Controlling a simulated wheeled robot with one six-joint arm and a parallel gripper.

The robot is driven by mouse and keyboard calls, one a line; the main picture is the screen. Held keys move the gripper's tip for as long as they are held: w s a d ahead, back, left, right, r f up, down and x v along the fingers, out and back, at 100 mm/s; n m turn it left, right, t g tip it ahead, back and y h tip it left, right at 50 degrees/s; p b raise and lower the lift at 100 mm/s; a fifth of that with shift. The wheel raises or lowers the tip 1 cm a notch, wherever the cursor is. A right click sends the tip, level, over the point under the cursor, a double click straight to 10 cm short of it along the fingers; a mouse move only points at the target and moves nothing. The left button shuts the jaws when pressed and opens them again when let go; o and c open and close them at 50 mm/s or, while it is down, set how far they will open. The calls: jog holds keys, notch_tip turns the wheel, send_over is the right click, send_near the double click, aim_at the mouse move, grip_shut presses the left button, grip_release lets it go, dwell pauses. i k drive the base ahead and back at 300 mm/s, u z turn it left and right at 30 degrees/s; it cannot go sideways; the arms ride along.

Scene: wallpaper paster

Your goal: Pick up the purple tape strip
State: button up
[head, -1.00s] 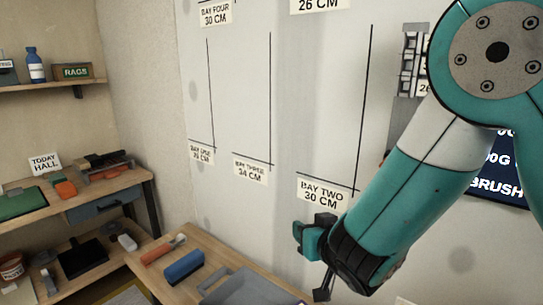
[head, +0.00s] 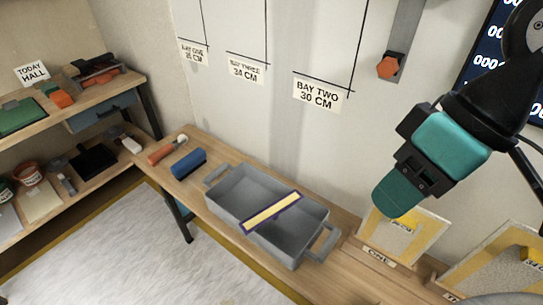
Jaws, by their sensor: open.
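A flat pale-yellow strip with a purple edge (head: 272,212) lies diagonally across the top of a grey tray (head: 228,211); this looks like the purple tape strip. Both its ends reach about the tray's long rims. My gripper (head: 402,190) is at the right, up and to the right of the tray and apart from it. Its teal end points down and left, with nothing seen in it. It is open, though the gap between its fingers is hard to make out from this side.
A blue block (head: 188,164) and an orange-handled tool (head: 167,150) lie on the bench left of the tray. Yellow-and-grey panels (head: 405,238) stand at the right, near a label reading ONE. Shelves (head: 88,192) with tools are at the left.

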aim_at(273, 212)
jog(key=k, duration=1.3)
jog(key=u, duration=0.5)
jog(key=i, duration=0.6)
jog(key=u, duration=0.4)
jog(key=i, duration=1.1)
jog(key=z, duration=0.45)
